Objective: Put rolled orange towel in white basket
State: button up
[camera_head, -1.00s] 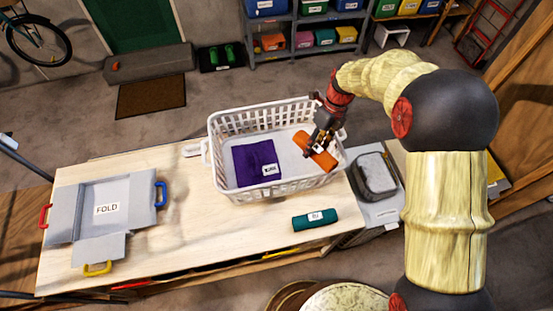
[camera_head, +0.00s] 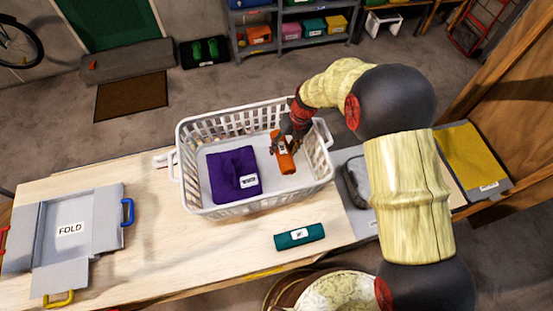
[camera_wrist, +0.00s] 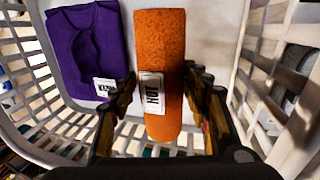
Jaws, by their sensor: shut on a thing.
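The rolled orange towel (camera_head: 284,160) is inside the white basket (camera_head: 256,204), toward its right side. My gripper (camera_head: 290,147) reaches down into the basket from the upper right and is shut on the towel. In the wrist view the orange towel (camera_wrist: 161,60) stands lengthwise between the two fingers (camera_wrist: 160,95), with a white label facing the camera. A folded purple cloth (camera_head: 232,172) with a label lies on the basket floor to the left of the towel. I cannot tell whether the towel touches the basket floor.
A rolled teal towel (camera_head: 299,236) lies on the wooden table (camera_head: 190,245) in front of the basket. A grey folding board (camera_head: 90,225) marked FOLD lies at the left. A yellow cloth (camera_head: 472,157) lies at the far right. The table between board and basket is clear.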

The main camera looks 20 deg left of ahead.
jog(key=f, duration=0.3)
jog(key=shift+w, duration=0.2)
jog(key=shift+f, duration=1.85)
jog(key=shift+s, duration=0.1)
jog(key=o, duration=1.4)
jog(key=shift+f, duration=0.1)
jog(key=shift+o, duration=0.2)
jog(key=v, duration=1.2)
